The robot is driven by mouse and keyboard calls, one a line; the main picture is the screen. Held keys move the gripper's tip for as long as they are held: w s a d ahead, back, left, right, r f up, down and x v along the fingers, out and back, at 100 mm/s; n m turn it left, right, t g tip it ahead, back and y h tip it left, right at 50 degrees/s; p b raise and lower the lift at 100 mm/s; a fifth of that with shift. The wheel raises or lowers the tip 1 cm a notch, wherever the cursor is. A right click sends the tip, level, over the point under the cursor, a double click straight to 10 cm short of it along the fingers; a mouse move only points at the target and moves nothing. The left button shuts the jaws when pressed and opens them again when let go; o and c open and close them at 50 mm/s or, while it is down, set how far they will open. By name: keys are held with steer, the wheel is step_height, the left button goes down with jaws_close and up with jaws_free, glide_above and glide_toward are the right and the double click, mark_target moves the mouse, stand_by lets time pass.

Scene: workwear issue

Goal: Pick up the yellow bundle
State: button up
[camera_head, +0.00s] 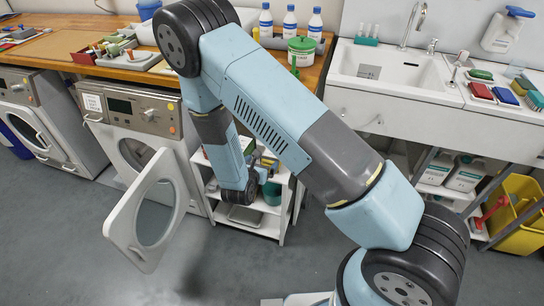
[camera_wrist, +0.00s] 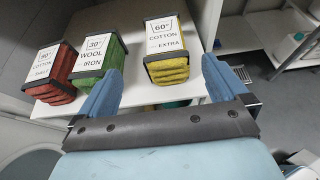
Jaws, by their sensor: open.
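The yellow bundle (camera_wrist: 168,70) is a stack of folded yellow cloth with a white label on top reading 60, cotton, extra. It lies on a white shelf in the wrist view, ahead of my gripper (camera_wrist: 161,66). The gripper is open and empty. Its two blue fingers point toward the shelf, and the bundle lies between their lines, a little beyond the tips. The green bundle (camera_wrist: 112,58) lies just beyond the left fingertip. In the head view my arm reaches down to the white shelf unit (camera_head: 244,226) and hides much of it.
A red bundle (camera_wrist: 59,92) lies left of the green one. A white upright panel (camera_wrist: 206,22) stands just right of the yellow bundle. In the head view an open washer door (camera_head: 128,228) juts out left of my arm. Grey floor in front is clear.

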mark_target(268, 159)
steer(key=x, duration=1.2)
steer(key=shift+w+d, duration=0.25)
steer(key=shift+d, duration=0.1)
steer(key=shift+c, duration=0.2)
steer(key=c, duration=1)
steer(key=shift+r, duration=0.15)
